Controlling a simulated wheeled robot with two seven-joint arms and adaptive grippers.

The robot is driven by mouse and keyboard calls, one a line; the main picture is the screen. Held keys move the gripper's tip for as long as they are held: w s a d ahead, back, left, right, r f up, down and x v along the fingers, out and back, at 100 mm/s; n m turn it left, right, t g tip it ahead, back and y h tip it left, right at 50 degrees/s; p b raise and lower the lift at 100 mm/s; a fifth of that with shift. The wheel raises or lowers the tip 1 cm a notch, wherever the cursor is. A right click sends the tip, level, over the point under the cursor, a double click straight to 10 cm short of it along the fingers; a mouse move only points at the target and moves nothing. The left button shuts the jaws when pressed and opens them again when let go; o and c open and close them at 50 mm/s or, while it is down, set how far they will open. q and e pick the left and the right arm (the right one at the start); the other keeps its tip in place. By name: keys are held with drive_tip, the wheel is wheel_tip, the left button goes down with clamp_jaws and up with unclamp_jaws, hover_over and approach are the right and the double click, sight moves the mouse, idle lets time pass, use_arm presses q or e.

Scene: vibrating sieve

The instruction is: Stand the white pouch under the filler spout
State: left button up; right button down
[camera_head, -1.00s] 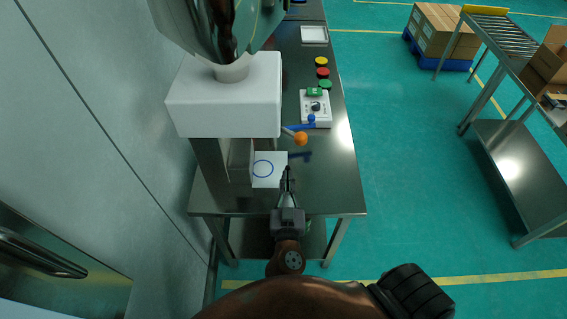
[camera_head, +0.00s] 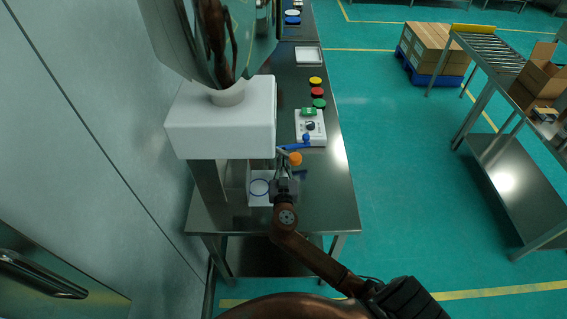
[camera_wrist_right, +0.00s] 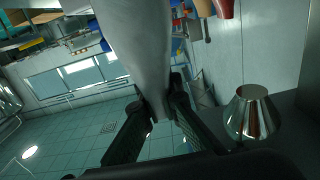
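In the right wrist view a pale grey-white tapering thing, which I take for the white pouch (camera_wrist_right: 140,45), has its narrow end between the fingertips of my right gripper (camera_wrist_right: 164,92) and widens away from them. In the head view my right gripper (camera_head: 284,170) is in front of the filler, at the right edge of a white plate with a blue circle (camera_head: 258,198). The pouch cannot be made out there. The filler (camera_head: 222,125) has a white housing with a steel hopper on top; its spout is hidden from the head view. My left gripper is out of view.
A blue lever with an orange knob (camera_head: 296,158) is close beside the gripper. A white control box (camera_head: 310,129) and coloured buttons (camera_head: 317,92) stand behind on the steel table (camera_head: 333,195). A shiny steel cone (camera_wrist_right: 251,113) shows in the right wrist view. A wall borders the left.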

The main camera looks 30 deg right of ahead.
wheel_tip(320, 180, down, 2)
drive_tip(key=shift+f, duration=0.25)
drive_tip(key=c, duration=2.2)
unclamp_jaws()
drive_tip(key=shift+o, duration=0.2)
drive_tip(key=shift+r, duration=0.15)
drive_tip(key=v, duration=0.5)
drive_tip(key=b+v, duration=0.1)
drive_tip(key=v, duration=0.4)
drive_tip(key=shift+s+a+f, duration=0.15)
drive_tip(key=shift+s+f, duration=0.05)
drive_tip(key=shift+s, duration=0.1)
drive_tip(key=shift+s+a+r, duration=0.15)
drive_tip(key=shift+s+a, duration=0.2)
drive_tip(key=shift+s, duration=0.25)
